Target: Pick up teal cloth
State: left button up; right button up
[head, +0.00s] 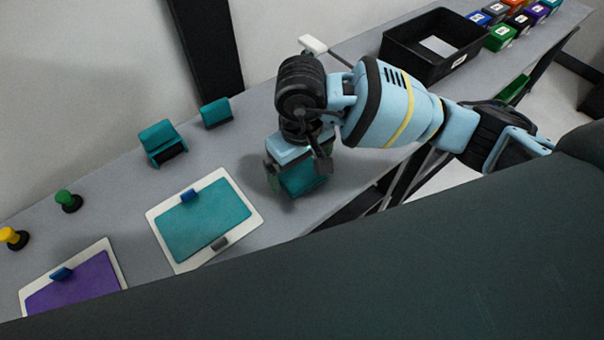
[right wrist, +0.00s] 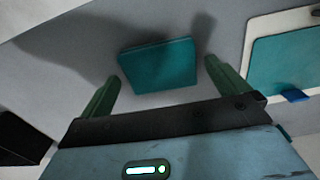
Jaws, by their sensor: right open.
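A teal cloth (head: 303,182), folded into a block, sits on the grey table below my right gripper (head: 298,170) in the head view. It also shows in the right wrist view (right wrist: 158,66), lying between the two green fingertips and slightly beyond them. My right gripper is open, with a gap on each side of the cloth, and points down at it. In the head view the gripper hides part of the cloth. I cannot tell how high the fingers are above the table. My left gripper is not in view.
White boards with a teal sheet (head: 207,221) and a purple sheet (head: 75,288) lie left. A black bin (head: 400,55) and several coloured boxes (head: 500,37) are right.

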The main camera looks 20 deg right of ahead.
jog(key=shift+f, duration=0.5)
jog(key=c, duration=0.9)
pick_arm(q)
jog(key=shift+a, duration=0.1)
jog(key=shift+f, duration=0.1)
pick_arm(e)
jog(key=shift+r, duration=0.15)
jog(key=shift+r, duration=0.6)
jog(key=shift+s+r+b, duration=0.2)
jog(key=shift+r, duration=0.3)
jog(key=shift+s+r+b, duration=0.15)
jog(key=shift+r, duration=0.35)
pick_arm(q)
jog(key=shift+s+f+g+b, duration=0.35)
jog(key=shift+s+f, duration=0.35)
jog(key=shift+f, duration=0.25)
pick_arm(e)
jog(key=s+r, duration=0.1)
jog(key=s, duration=1.4)
jog(key=shift+s+r, duration=0.15)
jog(key=shift+r, duration=0.1)
